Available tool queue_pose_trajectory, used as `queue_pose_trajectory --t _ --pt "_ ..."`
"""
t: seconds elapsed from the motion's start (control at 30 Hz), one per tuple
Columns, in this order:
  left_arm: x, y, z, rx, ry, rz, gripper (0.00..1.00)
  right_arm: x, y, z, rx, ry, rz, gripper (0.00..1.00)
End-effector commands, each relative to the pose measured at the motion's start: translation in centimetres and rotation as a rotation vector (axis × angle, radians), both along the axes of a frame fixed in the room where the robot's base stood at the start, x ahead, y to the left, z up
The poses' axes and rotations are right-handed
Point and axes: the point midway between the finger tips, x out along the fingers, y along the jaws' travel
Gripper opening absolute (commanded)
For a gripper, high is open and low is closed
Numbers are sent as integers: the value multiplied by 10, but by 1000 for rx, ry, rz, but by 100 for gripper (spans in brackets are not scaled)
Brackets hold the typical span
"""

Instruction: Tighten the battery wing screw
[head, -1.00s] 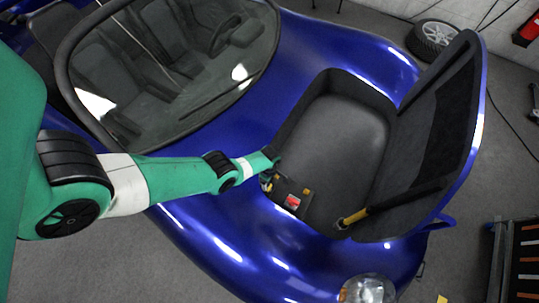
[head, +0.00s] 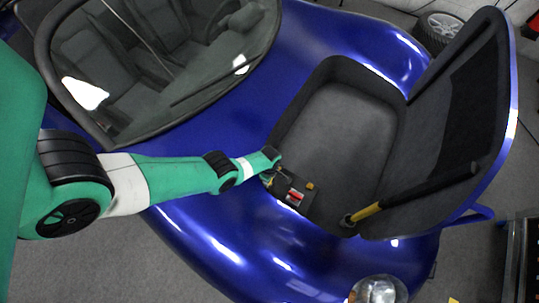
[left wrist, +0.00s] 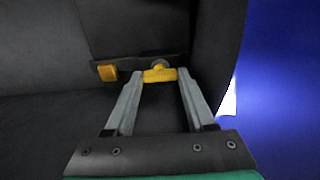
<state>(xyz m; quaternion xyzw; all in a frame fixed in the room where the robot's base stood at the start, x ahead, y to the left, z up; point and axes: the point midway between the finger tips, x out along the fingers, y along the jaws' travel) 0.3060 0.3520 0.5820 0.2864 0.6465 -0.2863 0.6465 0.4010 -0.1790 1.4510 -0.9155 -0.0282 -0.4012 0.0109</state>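The battery (head: 283,203), a dark box with a red patch on top, sits in the corner of the blue car's open front trunk. The yellow wing screw (left wrist: 160,75) shows in the left wrist view, on a dark bar. My left gripper (left wrist: 160,82) has a fingertip at each end of the wing and appears shut on it. In the head view my left gripper (head: 273,170) is at the battery's upper left, its fingers mostly hidden. My right gripper is in neither view.
A second yellow piece (left wrist: 107,73) sits left of the wing screw. The raised trunk lid (head: 440,130) stands at the right, with a yellow-and-black strut (head: 368,211) beside the battery. The trunk floor (head: 335,130) is clear. A wheel (head: 440,28) lies behind.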

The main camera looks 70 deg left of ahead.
Motion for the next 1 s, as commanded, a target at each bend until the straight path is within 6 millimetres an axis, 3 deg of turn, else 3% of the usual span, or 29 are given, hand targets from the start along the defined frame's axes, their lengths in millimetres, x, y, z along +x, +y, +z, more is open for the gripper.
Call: queue_pose_trajectory --t 0.03,0.27,0.67,1.0 --pt "0 0 0 0 0 0 40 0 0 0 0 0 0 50" --pt "0 0 0 0 0 0 0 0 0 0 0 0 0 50" --pt "0 0 0 0 0 -69 0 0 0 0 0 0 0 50" --pt "0 0 0 0 0 -316 0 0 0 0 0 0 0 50"
